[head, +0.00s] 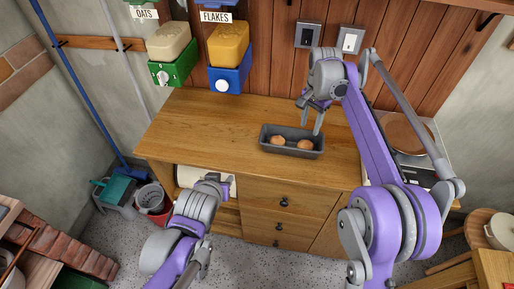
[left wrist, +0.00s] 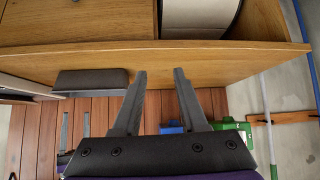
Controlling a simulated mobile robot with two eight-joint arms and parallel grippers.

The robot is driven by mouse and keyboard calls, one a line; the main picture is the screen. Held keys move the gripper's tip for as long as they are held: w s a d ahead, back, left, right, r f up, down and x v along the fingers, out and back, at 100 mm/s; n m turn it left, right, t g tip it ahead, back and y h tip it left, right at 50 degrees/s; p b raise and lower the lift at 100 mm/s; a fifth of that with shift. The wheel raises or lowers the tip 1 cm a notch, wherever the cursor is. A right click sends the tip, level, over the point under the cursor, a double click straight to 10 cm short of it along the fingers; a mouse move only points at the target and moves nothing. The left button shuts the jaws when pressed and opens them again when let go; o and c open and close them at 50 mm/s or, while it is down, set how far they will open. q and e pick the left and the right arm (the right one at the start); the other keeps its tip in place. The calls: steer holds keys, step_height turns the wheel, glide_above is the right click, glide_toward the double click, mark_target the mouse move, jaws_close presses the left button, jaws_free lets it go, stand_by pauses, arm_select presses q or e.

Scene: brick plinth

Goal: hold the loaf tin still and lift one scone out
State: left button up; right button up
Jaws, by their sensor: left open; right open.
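The dark grey loaf tin (head: 292,153) stands on the wooden counter, with two brown scones inside, a left one (head: 278,140) and a right one (head: 305,144). My right gripper (head: 311,117) is open and empty, fingers pointing down above the tin's back right part. My left gripper (head: 219,184) is low in front of the counter, left of the tin and apart from it. In the left wrist view its two fingers (left wrist: 159,74) are spread with nothing between them. The tin's dark outer side (left wrist: 92,82) shows there to the left; the scones are hidden.
The wooden counter (head: 215,125) is clear left of the tin. Oats and flakes dispensers, with a green base (head: 175,70) and a blue base (head: 231,79), hang behind it. A round pan (head: 405,132) sits at the right. Drawers (head: 285,190) are below.

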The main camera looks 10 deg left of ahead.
mark_target(261, 137)
arm_select(q)
steer(key=w+d+f+t, duration=0.1)
steer(key=w+d, duration=0.2)
steer(key=w, duration=0.4)
steer(key=w+d+f+t+h, duration=0.1)
steer(key=w+d, duration=0.2)
steer(key=w, duration=0.4)
steer(key=w+d+f+t+h, duration=0.1)
steer(key=w+d+t, duration=0.1)
steer(key=w, duration=0.4)
steer(key=shift+w+d+f, duration=0.3)
steer(key=shift+w+d, duration=0.1)
steer(key=shift+d, duration=0.1)
jaws_close()
steer(key=shift+s+f, duration=0.1)
stand_by(0.5)
